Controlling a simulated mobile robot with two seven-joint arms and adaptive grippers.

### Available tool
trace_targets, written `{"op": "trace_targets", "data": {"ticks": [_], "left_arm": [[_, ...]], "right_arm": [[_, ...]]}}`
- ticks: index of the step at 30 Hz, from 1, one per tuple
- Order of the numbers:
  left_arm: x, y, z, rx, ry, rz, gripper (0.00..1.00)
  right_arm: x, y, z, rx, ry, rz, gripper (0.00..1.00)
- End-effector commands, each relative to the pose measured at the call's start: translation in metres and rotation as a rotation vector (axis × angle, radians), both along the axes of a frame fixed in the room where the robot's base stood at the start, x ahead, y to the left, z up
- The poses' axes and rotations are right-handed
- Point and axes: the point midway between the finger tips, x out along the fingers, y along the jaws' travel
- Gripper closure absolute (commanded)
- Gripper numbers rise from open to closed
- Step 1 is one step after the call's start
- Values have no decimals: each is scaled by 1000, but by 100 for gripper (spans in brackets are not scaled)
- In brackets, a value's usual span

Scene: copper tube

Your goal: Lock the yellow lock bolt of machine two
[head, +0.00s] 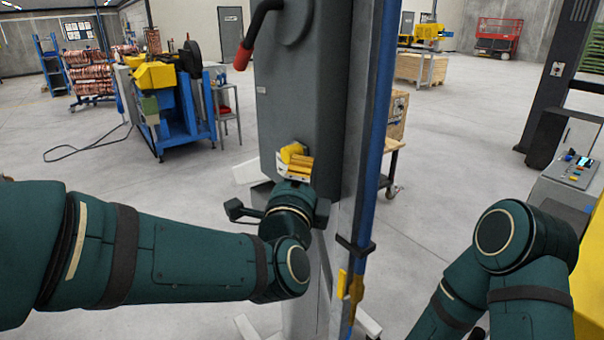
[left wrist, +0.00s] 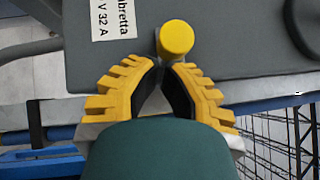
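The yellow lock bolt (left wrist: 176,37) shows in the left wrist view as a round knob on a grey machine face, right at the tips of my left gripper (left wrist: 162,66). The two yellow toothed fingers with dark inner pads stand apart at their bases and come close at the tips. I cannot tell whether they grip the bolt's base. In the head view my left gripper (head: 296,163) is against the front of the tall grey machine (head: 304,90); the bolt cannot be told apart from the fingers there. My right arm (head: 520,240) is folded at lower right, its gripper out of view.
A red-tipped lever (head: 243,57) hangs at the machine's upper left. A blue upright (head: 379,110) runs along its right side. Open floor lies right of the machine.

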Motion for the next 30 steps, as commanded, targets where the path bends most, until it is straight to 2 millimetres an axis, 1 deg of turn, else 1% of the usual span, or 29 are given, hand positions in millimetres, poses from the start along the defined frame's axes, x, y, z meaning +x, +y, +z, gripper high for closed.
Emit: {"op": "trace_targets", "data": {"ticks": [6,8,19,23,30], "left_arm": [[27,19,0,-1,0,5,100],[31,23,-1,1,1,4,100],[32,24,0,0,1,1,100],[25,25,-1,0,1,0,100],[-13,31,-7,-1,-1,-1,100]], "right_arm": [[0,0,0,0,0,0,53],[0,0,0,0,0,0,53],[0,0,0,0,-1,0,53],[0,0,0,0,-1,0,53],[0,0,0,0,0,0,53]]}}
